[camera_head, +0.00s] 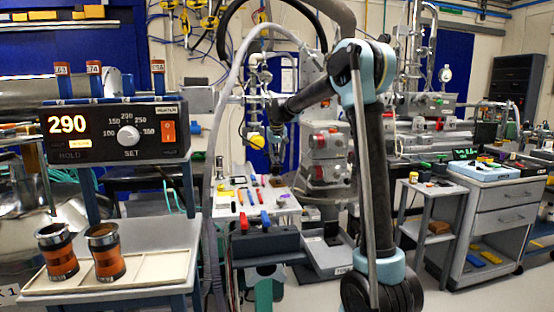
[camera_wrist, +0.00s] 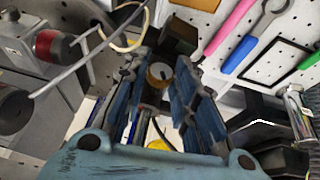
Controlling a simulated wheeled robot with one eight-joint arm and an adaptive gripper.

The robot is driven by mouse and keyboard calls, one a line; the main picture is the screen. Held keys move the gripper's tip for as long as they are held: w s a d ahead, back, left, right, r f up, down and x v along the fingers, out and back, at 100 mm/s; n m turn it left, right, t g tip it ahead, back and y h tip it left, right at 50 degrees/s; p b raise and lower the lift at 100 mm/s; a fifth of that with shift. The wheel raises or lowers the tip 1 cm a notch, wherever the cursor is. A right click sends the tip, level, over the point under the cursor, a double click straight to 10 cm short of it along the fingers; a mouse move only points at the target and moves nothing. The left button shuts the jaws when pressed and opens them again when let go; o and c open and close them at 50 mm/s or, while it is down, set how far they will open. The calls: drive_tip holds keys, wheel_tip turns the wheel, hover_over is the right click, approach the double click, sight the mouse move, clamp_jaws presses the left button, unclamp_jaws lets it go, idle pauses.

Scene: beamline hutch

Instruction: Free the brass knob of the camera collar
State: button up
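In the wrist view the brass knob (camera_wrist: 159,75) shows as a small round yellowish end with a dark mark at its centre. It lies between the tips of the two blue fingers of my gripper (camera_wrist: 162,68). The fingers stand apart, and narrow gaps seem to show beside the knob; I cannot tell if either touches it. A dark brownish block (camera_wrist: 180,36) shows just beyond the knob; whether it is part of the camera collar is unclear. In the head view my gripper (camera_head: 277,160) points down over the far side of the pegboard table, and the knob cannot be made out.
Red-capped grey equipment (camera_head: 325,150) stands close beside my gripper. A cable (camera_wrist: 110,45) runs near the left finger. A grey cart (camera_head: 437,205) stands at right.

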clamp_jaws()
drive_tip(key=shift+s+a+f+n+t+h, duration=0.15)
drive_tip(key=shift+t+h, duration=0.1)
drive_tip(key=shift+h, duration=0.45)
drive_tip(key=shift+w+a+r+n+t+h, duration=0.15)
drive_tip(key=shift+t+h, duration=0.1)
drive_tip(key=shift+h, duration=0.45)
drive_tip(key=shift+s+f, duration=0.1)
drive_tip(key=o, duration=0.7)
unclamp_jaws()
